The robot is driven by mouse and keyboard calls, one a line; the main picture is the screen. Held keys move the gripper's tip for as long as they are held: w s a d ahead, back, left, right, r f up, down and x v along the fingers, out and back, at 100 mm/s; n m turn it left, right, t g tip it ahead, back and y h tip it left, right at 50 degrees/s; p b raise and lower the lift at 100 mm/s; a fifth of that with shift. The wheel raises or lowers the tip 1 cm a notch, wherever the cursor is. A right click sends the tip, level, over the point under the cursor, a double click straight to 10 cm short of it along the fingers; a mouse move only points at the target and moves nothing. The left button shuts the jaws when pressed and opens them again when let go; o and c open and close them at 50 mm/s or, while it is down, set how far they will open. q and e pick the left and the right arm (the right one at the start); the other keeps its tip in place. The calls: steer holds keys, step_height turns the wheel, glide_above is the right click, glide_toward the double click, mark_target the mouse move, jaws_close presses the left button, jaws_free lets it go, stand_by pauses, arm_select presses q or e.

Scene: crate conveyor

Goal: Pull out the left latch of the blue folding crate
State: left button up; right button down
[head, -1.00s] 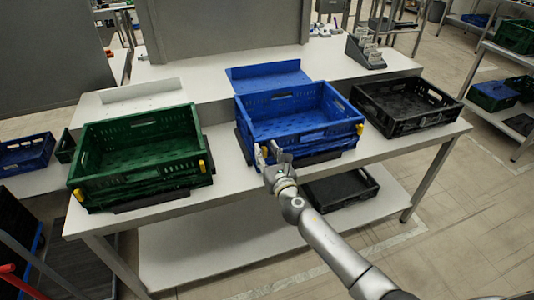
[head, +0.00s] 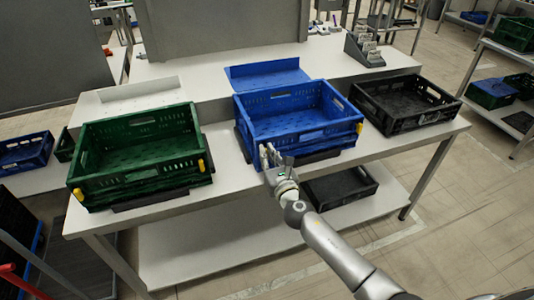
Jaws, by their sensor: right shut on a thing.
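The blue folding crate (head: 300,131) stands open on the white table, between a green crate and a black crate. Its right yellow latch (head: 359,128) shows at the front right corner. My right gripper (head: 270,154) is at the crate's front left corner, where the left latch is. It is shut on the left latch, and its fingers hide the latch from view. My left gripper is not in view.
The green crate (head: 138,176) with yellow latches is at left and the black crate (head: 405,111) at right. A black tray (head: 340,188) lies on the lower shelf. A grey panel (head: 225,35) stands behind.

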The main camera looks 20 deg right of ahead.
steer(key=c, duration=1.5)
jaws_free()
steer(key=shift+s, duration=0.2)
steer(key=s, duration=1.1)
steer(key=shift+s+d, duration=0.2)
steer(key=shift+s, duration=0.2)
steer(key=s+d+f+m+g+h, duration=0.1)
steer(key=s+d+f+m+g, duration=0.25)
steer(key=f, duration=0.75)
steer(key=s+f+m+g, duration=0.2)
steer(key=s+f+m, duration=0.4)
steer(key=f, duration=0.5)
steer(key=s+d+f+m+g+h, duration=0.1)
steer(key=s+d+f+m+g, duration=0.15)
steer(key=f+m, duration=0.6)
steer(key=s+a+f+m+g, duration=0.1)
steer(key=s+f+m+g, duration=0.2)
steer(key=s, duration=0.8)
steer(key=s+a+f+m+g+y, duration=0.1)
steer(key=s+f+m+g, duration=0.2)
steer(key=s+f+m, duration=0.4)
steer(key=s+a+f+m+g, duration=0.1)
steer(key=s+f+m+g, duration=0.2)
steer(key=s+f+m, duration=0.3)
steer(key=shift+s+f, duration=0.85)
steer(key=shift+s, duration=0.95)
steer(key=shift+s+f, duration=0.8)
steer(key=shift+s, duration=1.05)
steer(key=shift+s+f, duration=0.85)
steer(key=shift+s, duration=0.95)
